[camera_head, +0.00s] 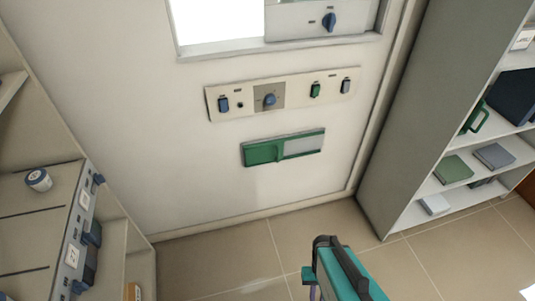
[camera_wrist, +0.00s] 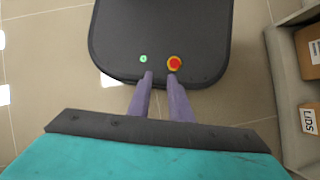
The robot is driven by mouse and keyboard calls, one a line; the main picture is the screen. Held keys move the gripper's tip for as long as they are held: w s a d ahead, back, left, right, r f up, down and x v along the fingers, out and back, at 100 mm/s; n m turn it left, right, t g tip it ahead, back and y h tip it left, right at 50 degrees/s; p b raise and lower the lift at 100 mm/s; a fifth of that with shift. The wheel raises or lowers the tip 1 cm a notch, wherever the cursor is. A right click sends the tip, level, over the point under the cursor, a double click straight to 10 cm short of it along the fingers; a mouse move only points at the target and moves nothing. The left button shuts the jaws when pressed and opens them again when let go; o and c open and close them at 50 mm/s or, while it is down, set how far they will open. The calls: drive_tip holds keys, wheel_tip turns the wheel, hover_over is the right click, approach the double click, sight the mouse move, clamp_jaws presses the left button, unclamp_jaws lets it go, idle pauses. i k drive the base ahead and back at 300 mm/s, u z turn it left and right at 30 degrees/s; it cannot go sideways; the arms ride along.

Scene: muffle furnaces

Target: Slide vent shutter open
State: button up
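The vent shutter (camera_head: 264,153) is a green sliding plate with a small raised grip, set low on the white wall in the head view. It covers the left part of its frame, and a pale grey section (camera_head: 303,146) shows on the right. My gripper (camera_head: 312,292) is at the bottom of the head view, well apart from the shutter, with its teal body partly cut off by the edge. In the wrist view my gripper (camera_wrist: 161,76) has two purple fingers with a gap between them and nothing held. The shutter is not in the wrist view.
A control panel (camera_head: 270,97) with blue and green switches and a knob sits above the shutter. A shelf unit (camera_head: 403,130) stands on the right. A grey cabinet with switches (camera_head: 75,235) is on the left. Tiled floor (camera_head: 225,265) lies open between them.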

sight(257, 155)
drive_tip(key=k, duration=1.35)
drive_tip(key=u, duration=0.45)
drive_tip(key=i, duration=1.05)
drive_tip(key=u, duration=0.65)
drive_tip(key=i, duration=0.5)
drive_tip(key=u, duration=0.2)
